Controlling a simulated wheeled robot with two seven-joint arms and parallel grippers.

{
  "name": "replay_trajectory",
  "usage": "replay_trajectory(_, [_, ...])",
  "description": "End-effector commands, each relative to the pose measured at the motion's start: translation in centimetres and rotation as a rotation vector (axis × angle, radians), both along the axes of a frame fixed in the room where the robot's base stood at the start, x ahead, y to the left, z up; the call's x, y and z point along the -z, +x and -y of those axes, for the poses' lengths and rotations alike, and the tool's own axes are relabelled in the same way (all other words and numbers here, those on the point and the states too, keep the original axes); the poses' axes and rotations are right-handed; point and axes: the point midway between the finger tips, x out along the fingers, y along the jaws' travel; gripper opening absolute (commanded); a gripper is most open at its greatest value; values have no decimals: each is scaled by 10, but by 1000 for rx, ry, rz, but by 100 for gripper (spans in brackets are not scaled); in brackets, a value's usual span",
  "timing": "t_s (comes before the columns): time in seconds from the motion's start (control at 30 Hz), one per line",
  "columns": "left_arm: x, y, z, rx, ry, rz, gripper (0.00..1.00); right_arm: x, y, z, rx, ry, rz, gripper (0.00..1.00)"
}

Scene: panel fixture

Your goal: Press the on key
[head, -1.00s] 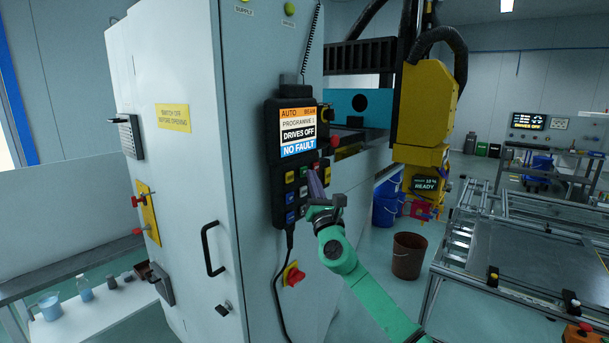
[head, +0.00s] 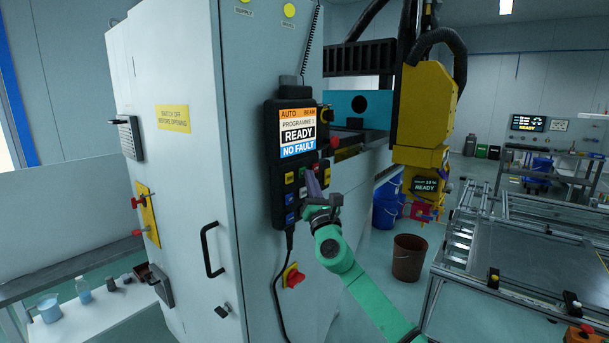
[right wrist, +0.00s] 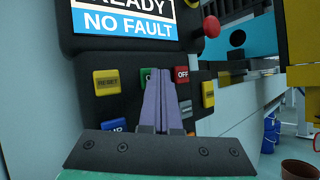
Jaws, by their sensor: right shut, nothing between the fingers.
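The black pendant (head: 270,150) hangs on the side of the pale cabinet. Its screen (head: 297,133) reads AUTO, READY and NO FAULT. The green on key (right wrist: 147,74) shows in the right wrist view, mostly hidden behind my fingertips. The red OFF key (right wrist: 182,74) is just right of it. My right gripper (head: 308,172) is shut and empty, its purple fingers pointing at the keys; it also shows in the right wrist view (right wrist: 158,70). The tips are at the on key; whether they still touch it is hidden. My left gripper is out of view.
A yellow RESET key (right wrist: 106,82) is left of the fingers. A red knob (right wrist: 211,26) stands out at the pendant's right edge. A red rotary switch (head: 294,277) sits below on the cabinet. A yellow machine head (head: 424,105) hangs to the right above a brown bin (head: 408,257).

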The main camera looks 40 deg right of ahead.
Motion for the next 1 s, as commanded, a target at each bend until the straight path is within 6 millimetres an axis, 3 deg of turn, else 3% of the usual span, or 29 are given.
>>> replay_trajectory(0.33, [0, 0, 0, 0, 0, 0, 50, 0, 0, 0, 0, 0, -1, 0])
replay_trajectory(1.0, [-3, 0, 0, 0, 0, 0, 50, 1, -20, 6, 1, 0, -1, 0])
